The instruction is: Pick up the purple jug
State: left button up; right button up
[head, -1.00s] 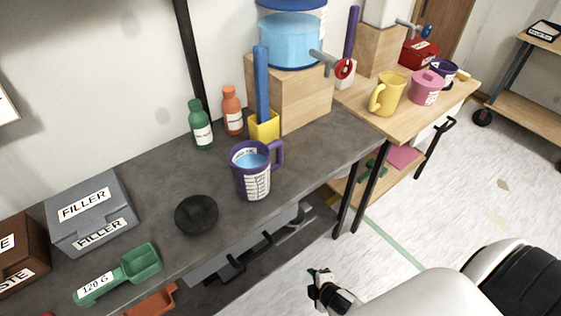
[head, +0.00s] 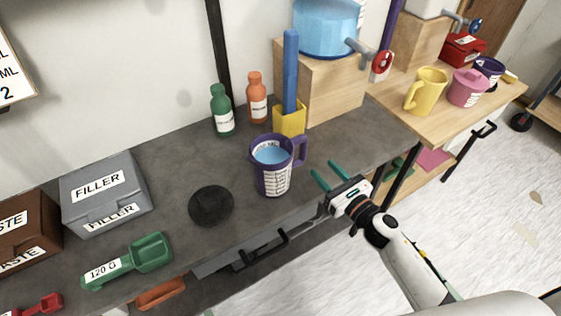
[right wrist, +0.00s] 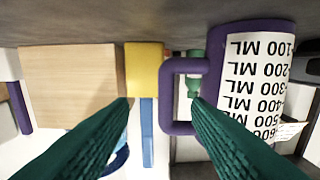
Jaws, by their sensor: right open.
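The purple jug (head: 275,180) stands upright on the grey table, with blue liquid inside and a white measuring label. Its handle points right in the head view. In the right wrist view the jug (right wrist: 212,62) appears upside down at the right, its handle just beyond the fingertips. My right gripper (head: 324,174) is open and empty, with green fingers pointing at the jug from the right, a short gap from the handle. It also shows in the right wrist view (right wrist: 160,102). My left gripper is not in view.
A black round lid (head: 211,206) lies left of the jug. A yellow holder (head: 289,119), green bottle (head: 222,112) and orange bottle (head: 256,98) stand behind it. A wooden block (head: 335,92) carries a blue tank. The grey table (head: 335,140) is bare right of the jug.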

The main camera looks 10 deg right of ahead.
aim_at(305, 155)
jog(key=x, duration=0.4)
jog(key=shift+w+a+p, duration=0.1)
jog(key=shift+w+p, duration=0.05)
jog(key=shift+p, duration=0.2)
jog(key=shift+w+a, duration=0.2)
jog(key=shift+w, duration=0.05)
jog(key=x, duration=0.1)
jog(key=p+x, duration=0.1)
jog(key=x, duration=0.1)
jog(key=shift+w+a, duration=0.2)
jog(key=shift+a, duration=0.15)
jog(key=shift+w+a+f, duration=0.15)
jog(key=shift+w, duration=0.2)
grip_shut()
